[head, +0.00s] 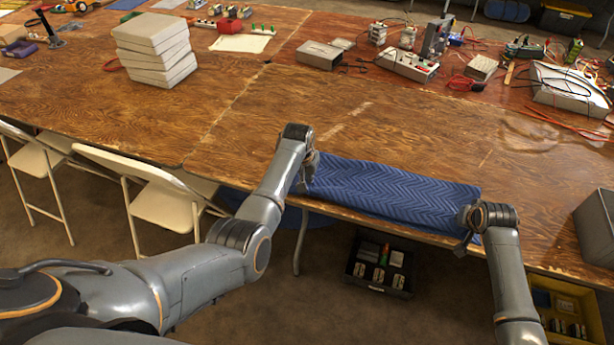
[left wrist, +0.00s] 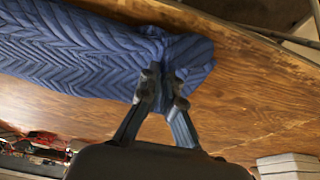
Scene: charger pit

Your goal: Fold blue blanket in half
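The blue blanket (head: 395,192), with a zigzag quilted pattern, lies as a long strip along the near edge of the wooden table. Its front side hangs at the edge. My left gripper (head: 304,184) is at the blanket's left end. In the left wrist view the blanket (left wrist: 70,50) is puckered and bunched at the fingertips of my left gripper (left wrist: 166,88), which are close together on its cloth. My right gripper (head: 466,222) is at the blanket's right end, by the table edge. Its fingers are mostly hidden by its wrist, so its grip is unclear.
The wooden table (head: 230,130) is bare behind the blanket. A stack of white boxes (head: 153,48) stands back left; electronics and cables crowd the back right. A grey box (head: 596,225) is at the right edge. White folding chairs (head: 160,200) and a black bin (head: 380,268) are below.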

